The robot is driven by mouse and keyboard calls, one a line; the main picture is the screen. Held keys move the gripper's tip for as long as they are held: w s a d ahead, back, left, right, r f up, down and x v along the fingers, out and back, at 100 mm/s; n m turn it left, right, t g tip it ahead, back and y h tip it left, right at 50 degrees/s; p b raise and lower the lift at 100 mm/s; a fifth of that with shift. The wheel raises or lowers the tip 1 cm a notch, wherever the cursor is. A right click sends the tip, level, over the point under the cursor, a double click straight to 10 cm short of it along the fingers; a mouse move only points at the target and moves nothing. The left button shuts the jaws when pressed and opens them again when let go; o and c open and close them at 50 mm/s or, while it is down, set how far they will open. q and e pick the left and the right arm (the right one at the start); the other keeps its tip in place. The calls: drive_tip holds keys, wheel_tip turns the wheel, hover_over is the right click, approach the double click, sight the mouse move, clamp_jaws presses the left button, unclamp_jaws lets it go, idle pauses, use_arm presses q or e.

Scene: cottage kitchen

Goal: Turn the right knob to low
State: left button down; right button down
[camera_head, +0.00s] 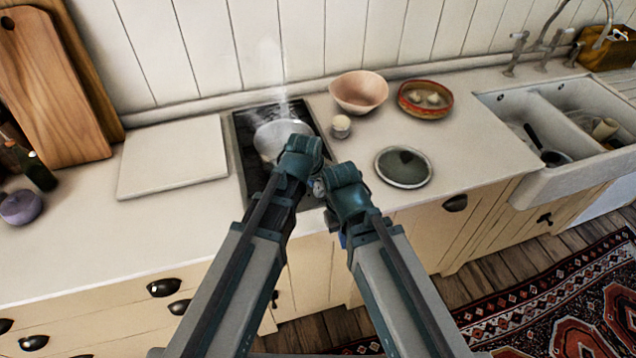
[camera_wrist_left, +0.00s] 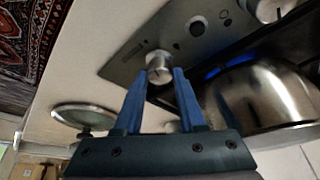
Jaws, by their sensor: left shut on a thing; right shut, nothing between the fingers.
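The right knob (camera_wrist_left: 158,66) is a small silver cylinder on the stove's dark control panel (camera_wrist_left: 130,58). In the left wrist view, my left gripper (camera_wrist_left: 157,78) has its two blue fingers shut on it, one on each side. In the head view my left gripper's wrist (camera_head: 303,160) hides the knob. A second silver knob (camera_wrist_left: 268,10) is at the top right of the wrist view. A steel pot (camera_wrist_left: 255,98) stands on the burner, with a blue glow under it. My right gripper (camera_head: 342,240) is shut and empty, low by the counter's front edge.
Steam rises from the pot (camera_head: 268,130). A lid (camera_head: 403,167) lies right of the stove. Behind are a small jar (camera_head: 341,126), a pink bowl (camera_head: 358,105) and a patterned dish (camera_head: 411,105). A pale board (camera_head: 173,170) is left; the sink (camera_head: 495,102) is right.

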use_arm(q)
drive_tip(key=shift+n, duration=0.5)
drive_tip(key=c, duration=0.8)
unclamp_jaws()
drive_tip(key=shift+o, duration=0.2)
drive_tip(key=p+v, duration=1.2)
drive_tip(key=v, duration=0.1)
drive_tip(key=shift+s+d+r+p, duration=0.15)
drive_tip(key=shift+d+r+p, duration=0.1)
drive_tip(key=shift+r+p, duration=0.15)
